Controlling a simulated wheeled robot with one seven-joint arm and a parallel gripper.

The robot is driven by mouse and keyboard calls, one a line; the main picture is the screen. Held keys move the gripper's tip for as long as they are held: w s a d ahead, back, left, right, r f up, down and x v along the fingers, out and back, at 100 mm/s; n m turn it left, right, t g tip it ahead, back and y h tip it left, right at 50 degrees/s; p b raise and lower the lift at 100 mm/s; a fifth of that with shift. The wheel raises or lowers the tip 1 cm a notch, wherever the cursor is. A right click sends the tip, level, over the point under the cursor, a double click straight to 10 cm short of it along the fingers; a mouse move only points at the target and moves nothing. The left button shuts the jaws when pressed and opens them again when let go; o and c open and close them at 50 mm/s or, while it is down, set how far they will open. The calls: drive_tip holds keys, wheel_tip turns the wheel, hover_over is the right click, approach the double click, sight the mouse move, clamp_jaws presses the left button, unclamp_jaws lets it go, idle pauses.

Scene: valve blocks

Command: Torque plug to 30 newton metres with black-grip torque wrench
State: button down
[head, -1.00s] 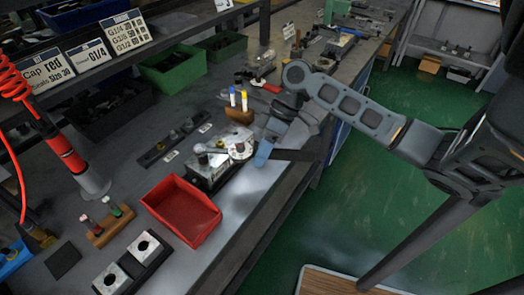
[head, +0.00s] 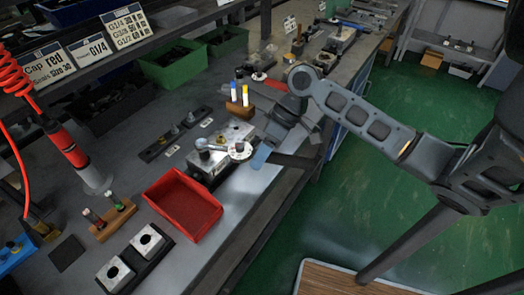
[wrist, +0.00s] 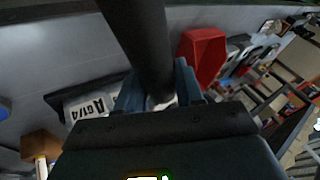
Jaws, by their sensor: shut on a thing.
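My gripper (head: 262,152) is at the front edge of the bench, just right of the metal valve block (head: 212,168). In the wrist view my gripper (wrist: 158,92) has its blue fingers shut on a thick black bar, the torque wrench's black grip (wrist: 138,40). A silver wrench part (head: 222,148) lies across the top of the block, with a round pale disc at its right end. The plug is hidden or too small to make out. A small lit display shows at the bottom edge of the wrist view, its reading not legible.
A red bin (head: 160,208) stands in front of the block; it also shows in the wrist view (wrist: 203,50). A wooden holder (head: 240,112) with two upright tubes stands behind. Two square blocks (head: 130,258) on a dark base sit near left.

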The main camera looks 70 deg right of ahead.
idle(0.4)
drive_tip(key=shift+a+m+t+h, duration=0.45)
drive_tip(key=shift+a+m, duration=0.55)
drive_tip(key=shift+a, duration=0.3)
drive_tip(key=shift+w+a+m+t+h, duration=0.2)
drive_tip(key=shift+a+m, duration=0.25)
drive_tip(key=shift+a, duration=0.2)
drive_tip(key=shift+w+a+m+t+h, duration=0.1)
drive_tip(key=shift+a+m+t+h, duration=0.05)
drive_tip(key=shift+a+m, duration=0.4)
drive_tip(key=shift+a, duration=0.15)
drive_tip(key=shift+w+a+m+t+h, duration=0.15)
drive_tip(key=shift+w+a+m+h, duration=0.1)
drive_tip(key=shift+a+m, duration=0.25)
drive_tip(key=shift+w+a+m+t+h, duration=0.15)
drive_tip(key=shift+a+m+h, duration=0.15)
drive_tip(key=shift+a, duration=0.35)
